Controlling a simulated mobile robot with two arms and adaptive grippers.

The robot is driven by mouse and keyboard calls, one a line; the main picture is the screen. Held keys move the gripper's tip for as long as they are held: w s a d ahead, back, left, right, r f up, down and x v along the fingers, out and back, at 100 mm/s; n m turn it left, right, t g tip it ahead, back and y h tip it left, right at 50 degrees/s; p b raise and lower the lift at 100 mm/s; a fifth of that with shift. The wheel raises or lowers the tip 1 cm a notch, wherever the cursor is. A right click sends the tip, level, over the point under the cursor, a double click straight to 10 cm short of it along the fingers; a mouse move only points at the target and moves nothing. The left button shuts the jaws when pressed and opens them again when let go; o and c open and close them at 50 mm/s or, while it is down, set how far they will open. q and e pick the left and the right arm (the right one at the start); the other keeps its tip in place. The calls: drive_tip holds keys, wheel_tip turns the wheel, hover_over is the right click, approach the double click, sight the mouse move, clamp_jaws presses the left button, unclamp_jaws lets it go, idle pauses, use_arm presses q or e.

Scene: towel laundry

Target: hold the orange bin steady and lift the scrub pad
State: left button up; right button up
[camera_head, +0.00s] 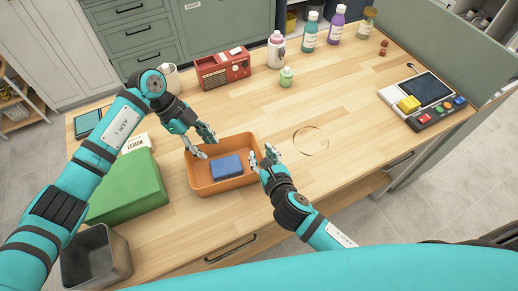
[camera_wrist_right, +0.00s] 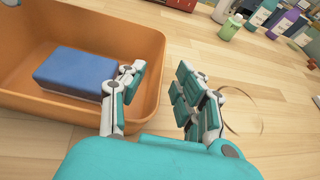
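The orange bin (camera_head: 203,190) stands on the wooden table near its front edge; its wall shows in the right wrist view (camera_wrist_right: 148,60). A blue scrub pad (camera_head: 227,167) with a pale underside lies inside the bin; the right wrist view shows it at the left (camera_wrist_right: 75,72). My left gripper (camera_head: 208,148) is open at the bin's back-left corner; I cannot tell whether it touches the rim. My right gripper (camera_head: 262,155) is open at the bin's right wall. In the right wrist view its fingers (camera_wrist_right: 160,78) are apart, one overlapping the wall and one outside.
A green box (camera_head: 125,187) and a grey metal container (camera_head: 95,258) stand left of the bin. A red radio (camera_head: 223,70), a small green bottle (camera_head: 286,77) and taller bottles (camera_head: 309,32) stand behind. A clear ring (camera_head: 311,141) lies to the right, with open table around it.

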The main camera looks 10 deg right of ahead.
sight(259, 150)
drive_tip(key=shift+x, duration=1.55)
clamp_jaws()
